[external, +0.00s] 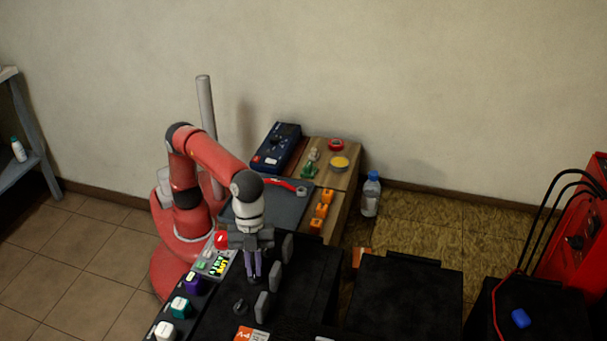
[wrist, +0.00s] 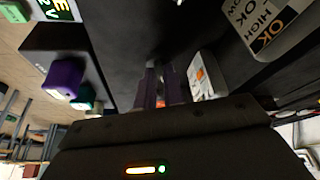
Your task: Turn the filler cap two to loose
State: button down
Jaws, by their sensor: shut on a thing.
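A black battery (external: 215,318) with a dark top stands in front of my arm; its top also fills the upper middle of the wrist view (wrist: 115,50). My gripper (external: 252,278) points straight down onto this top. In the wrist view its two fingers (wrist: 162,78) are close together, shut on a small dark filler cap that they almost wholly hide. Its turn position cannot be told. Another dark filler cap (external: 240,306) stands free nearer the camera. A grey upright plate (external: 275,277) stands just right of my gripper.
Further grey plates (external: 287,247) (external: 262,308) stand in the same row. Purple (external: 194,283) and green (external: 180,307) knobs line the left edge. A wooden bench (external: 345,185) with small items lies behind. A bottle (external: 371,195) stands right of it.

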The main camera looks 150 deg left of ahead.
jog(key=n, duration=0.2)
jog(key=n+y+p, duration=0.1)
jog(key=shift+d+r+n, duration=0.15)
jog(key=shift+d+n, duration=0.05)
jog(key=shift+n, duration=0.2)
jog(key=n+y+p, duration=0.1)
jog(key=n+p, duration=0.1)
jog(key=n, duration=0.1)
jog(key=shift+d+n+y, duration=0.2)
jog(key=shift+n+y, duration=0.1)
jog(key=shift+y, duration=0.1)
jog(key=n+y+p, duration=0.1)
jog(key=n+p, duration=0.1)
jog(key=n, duration=0.1)
jog(key=shift+d, duration=0.15)
jog(key=shift+w+n+g+y, duration=0.1)
jog(key=shift+n+g+y, duration=0.35)
jog(key=shift+n, duration=1.25)
jog(key=c, duration=1.5)
grip_release()
